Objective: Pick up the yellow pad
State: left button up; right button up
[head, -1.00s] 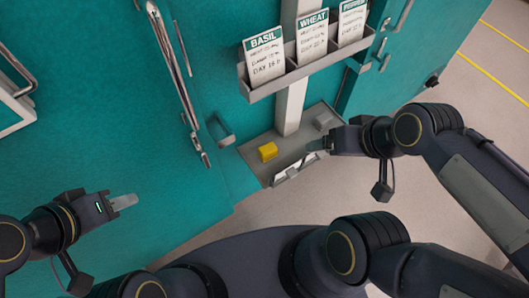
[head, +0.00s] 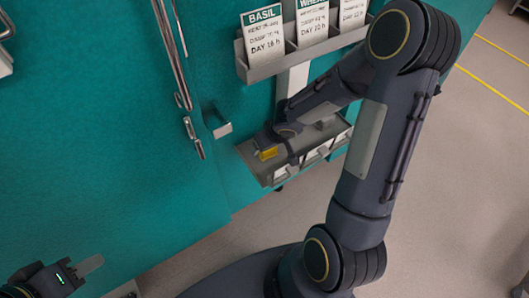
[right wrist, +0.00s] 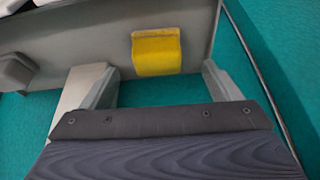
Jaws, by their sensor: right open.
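The yellow pad (head: 268,153) sits in the lower grey tray (head: 255,165) on the teal chamber front. My right arm reaches down over this tray. In the right wrist view the pad (right wrist: 157,52) lies just ahead of my right gripper (right wrist: 158,70), roughly centred between its fingers. The fingers are apart with nothing held, and I see no contact. In the head view the wrist is close to the pad and hides part of it. My left gripper (head: 90,265) is at the lower left, away from the tray; its finger gap cannot be made out.
An upper grey rack (head: 292,70) holds cards, one marked BASIL (head: 264,35). A grey block (right wrist: 15,70) shows beside the pad in the right wrist view. Long metal handles (head: 172,50) stand out from the teal doors. Open floor (head: 460,180) lies at the right.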

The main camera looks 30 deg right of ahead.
jog(key=b+x, duration=0.1)
jog(key=x, duration=0.4)
jog(key=shift+w+d, duration=0.15)
jog(key=shift+c, duration=0.3)
jog(key=c, duration=1.1)
jog(key=shift+r, duration=0.5)
notch_tip(320, 180, up, 3)
jog(key=shift+r+p, duration=0.1)
jog(key=shift+p, duration=0.95)
jog(key=s+a+r, duration=0.7)
jog(key=s+r, duration=0.1)
jog(key=s, duration=0.4)
jog(key=shift+a+r, duration=0.15)
jog(key=shift+r, duration=0.25)
